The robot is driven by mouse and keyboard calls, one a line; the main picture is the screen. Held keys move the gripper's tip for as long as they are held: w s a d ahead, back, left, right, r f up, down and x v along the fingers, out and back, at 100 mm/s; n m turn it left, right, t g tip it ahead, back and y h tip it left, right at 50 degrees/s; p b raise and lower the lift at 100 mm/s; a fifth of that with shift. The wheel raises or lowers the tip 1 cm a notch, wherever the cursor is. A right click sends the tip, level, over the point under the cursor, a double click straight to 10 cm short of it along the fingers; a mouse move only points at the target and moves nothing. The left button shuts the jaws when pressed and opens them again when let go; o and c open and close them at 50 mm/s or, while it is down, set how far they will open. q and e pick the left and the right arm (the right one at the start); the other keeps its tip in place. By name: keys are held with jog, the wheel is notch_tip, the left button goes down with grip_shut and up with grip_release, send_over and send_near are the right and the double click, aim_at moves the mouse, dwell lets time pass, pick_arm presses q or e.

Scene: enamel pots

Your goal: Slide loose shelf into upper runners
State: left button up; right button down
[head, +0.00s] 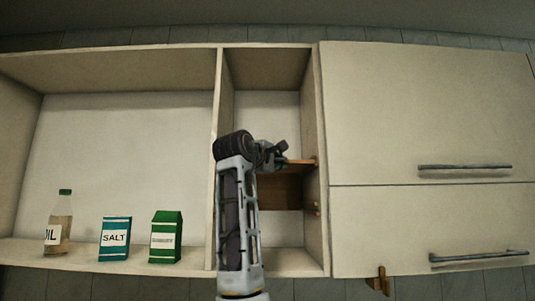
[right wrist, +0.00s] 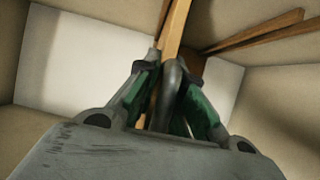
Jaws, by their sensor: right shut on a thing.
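My right gripper (head: 275,153) is shut on the brown wooden loose shelf in the narrow middle compartment. The right wrist view shows the shelf's thin edge (right wrist: 174,30) between the two fingers (right wrist: 172,75). In the head view, a strip of lighter wood (head: 300,162) shows just right of the gripper, near the compartment's right wall. A darker brown panel (head: 285,192) shows below it. My arm hides the left part of the compartment, so I cannot tell how the shelf meets the runners there. Wooden strips like runners (right wrist: 258,34) show along a wall in the wrist view.
The wide left compartment holds an oil bottle (head: 61,212), a salt box (head: 115,238) and a green box (head: 166,236) on its floor. Two closed fronts with bar handles (head: 465,167) are at right. A brown fitting (head: 378,281) hangs below the cabinet.

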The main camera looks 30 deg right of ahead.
jog(key=shift+w+d, duration=0.55)
jog(key=shift+w, duration=0.3)
dwell(0.3)
jog(key=c, duration=1.4)
grip_release()
jog(key=shift+c, duration=0.2)
jog(key=shift+a, duration=0.1)
jog(key=v, duration=1.2)
